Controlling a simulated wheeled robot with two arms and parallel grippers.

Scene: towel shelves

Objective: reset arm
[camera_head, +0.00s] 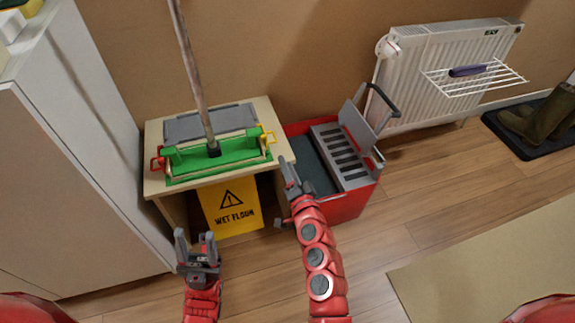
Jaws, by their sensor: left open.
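My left gripper (195,236) is at the lower left of the head view, with its two dark fingers apart and nothing between them. It is above the wooden floor, in front of the small table. My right gripper (286,180) is in the middle of the view, at the end of a red arm reaching upward. It overlaps the table's right edge and the left side of the red mop bucket in the picture. I cannot tell its finger gap or whether it touches either of them. No held object shows in it.
A small table (277,109) bears a green mop head (232,152) with a long upright handle. A yellow wet-floor sign (231,208) stands below. The red bucket (347,207) is to the right. A white cabinet (70,170) stands left; a radiator (420,60) is behind.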

